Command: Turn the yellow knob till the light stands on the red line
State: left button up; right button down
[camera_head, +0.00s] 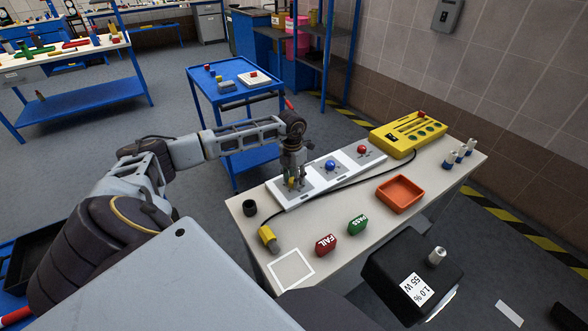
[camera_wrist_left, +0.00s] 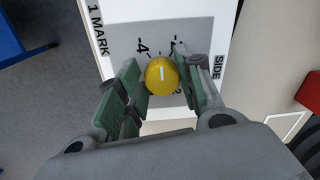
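The yellow knob (camera_wrist_left: 162,75) has a short white mark on top and sits on a grey dial plate (camera_wrist_left: 125,38) with printed numbers. My left gripper (camera_wrist_left: 161,82) has its green-padded fingers on either side of the knob, flush with it. In the head view, the left gripper (camera_head: 292,180) points down onto the near end of the white panel (camera_head: 310,193), and the yellow knob (camera_head: 292,183) shows small between its fingers. I cannot make out a light or a red line. My right gripper is out of view.
The panel also carries a blue knob (camera_head: 330,165) and a red knob (camera_head: 362,150). A dark cable crosses the table. An orange tray (camera_head: 400,193), a yellow box (camera_head: 408,135), green PASS (camera_head: 357,225) and red FAIL (camera_head: 326,245) blocks, and a black cup (camera_head: 249,207) stand around.

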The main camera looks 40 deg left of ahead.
pick_arm(q)
jog(key=o, duration=0.3)
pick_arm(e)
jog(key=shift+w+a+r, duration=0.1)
pick_arm(q)
jog(key=shift+a+r, duration=0.15)
jog(key=shift+r, duration=2.85)
jog(key=shift+a+r, duration=0.15)
jog(key=shift+r, duration=2.85)
notch_tip(320, 180, up, 19)
jog(key=p, duration=1.9)
send_over(293, 178)
jog(key=shift+r+p, duration=1.1)
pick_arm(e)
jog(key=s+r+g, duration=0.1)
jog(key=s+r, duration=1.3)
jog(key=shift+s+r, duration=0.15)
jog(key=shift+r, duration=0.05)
pick_arm(q)
jog(key=shift+r+p, duration=0.4)
jog(key=shift+p, duration=0.05)
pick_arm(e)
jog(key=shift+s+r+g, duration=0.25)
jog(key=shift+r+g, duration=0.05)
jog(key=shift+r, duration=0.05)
